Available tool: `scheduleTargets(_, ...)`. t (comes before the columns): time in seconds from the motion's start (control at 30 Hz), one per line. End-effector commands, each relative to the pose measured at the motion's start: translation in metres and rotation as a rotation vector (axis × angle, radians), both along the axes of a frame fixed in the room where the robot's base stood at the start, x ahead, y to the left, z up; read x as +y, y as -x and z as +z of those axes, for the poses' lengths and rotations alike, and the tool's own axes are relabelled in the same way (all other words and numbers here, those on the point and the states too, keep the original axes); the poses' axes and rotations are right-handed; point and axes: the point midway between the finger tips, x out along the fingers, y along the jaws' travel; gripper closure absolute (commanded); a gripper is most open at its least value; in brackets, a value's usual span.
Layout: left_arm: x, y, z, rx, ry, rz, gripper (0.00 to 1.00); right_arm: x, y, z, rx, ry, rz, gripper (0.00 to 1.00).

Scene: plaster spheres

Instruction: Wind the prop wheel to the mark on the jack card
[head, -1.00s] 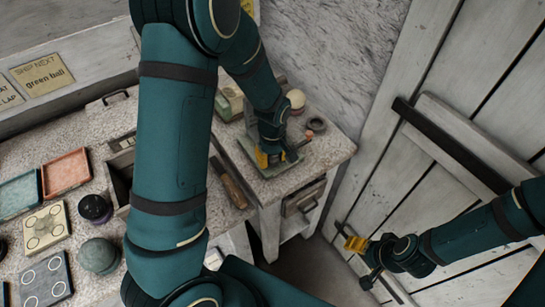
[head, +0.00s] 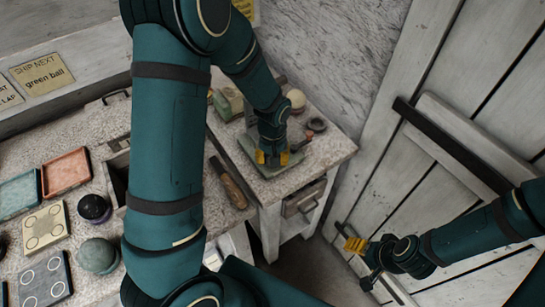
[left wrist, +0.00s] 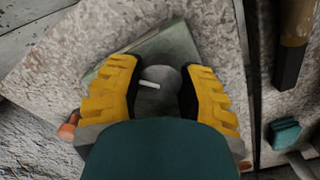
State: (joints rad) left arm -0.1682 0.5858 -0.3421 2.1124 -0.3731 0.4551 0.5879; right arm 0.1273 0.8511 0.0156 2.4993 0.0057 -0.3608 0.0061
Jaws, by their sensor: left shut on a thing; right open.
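My left gripper (head: 272,158) points down over the small side table and hides most of what it holds in the head view. In the left wrist view its yellow fingers (left wrist: 160,90) are shut on both sides of a grey round wheel (left wrist: 158,98) with a short white line on top. The wheel sits over a grey-green plate (left wrist: 170,48). My right gripper (head: 355,244) is open and empty, low in front of the white plank door. I cannot make out which card is the jack card, or its mark.
The side table (head: 320,160) also carries a pale ball (head: 296,98) and a dark ring (head: 317,125). A wooden-handled tool (head: 229,183) lies on the bench, left of the gripper.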

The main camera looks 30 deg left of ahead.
Motion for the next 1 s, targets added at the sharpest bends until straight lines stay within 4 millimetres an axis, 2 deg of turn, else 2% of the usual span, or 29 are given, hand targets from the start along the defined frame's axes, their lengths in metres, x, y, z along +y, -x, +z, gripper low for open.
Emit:
scheduleTargets(0.3,-0.001,0.002,-0.001,0.007,0.001,-0.001,0.97,0.000,0.000,0.000,0.000,0.000,0.000,0.27)
scheduleTargets(0.33,-0.001,0.002,-0.002,0.007,0.001,-0.001,0.56,0.000,0.000,0.000,0.000,0.000,0.000,0.27)
scheduleTargets(0.37,-0.001,0.002,-0.002,0.007,0.001,-0.001,0.45,0.000,0.000,0.000,0.000,0.000,0.000,0.27)
scheduleTargets(0.4,-0.001,0.002,-0.001,0.006,0.000,-0.001,0.43,0.000,0.000,0.000,0.000,0.000,0.000,0.27)
scheduleTargets(0.77,0.000,0.000,0.003,0.001,0.000,0.000,0.43,0.000,0.000,0.000,-0.001,0.000,0.000,0.27)
scheduleTargets(0.87,0.000,0.000,0.014,-0.001,0.001,0.001,0.43,0.000,0.000,0.000,-0.001,0.000,0.000,0.27)
scheduleTargets(1.0,-0.001,-0.001,0.040,-0.004,0.002,0.001,0.43,0.000,0.000,0.000,0.000,0.000,0.000,0.27)
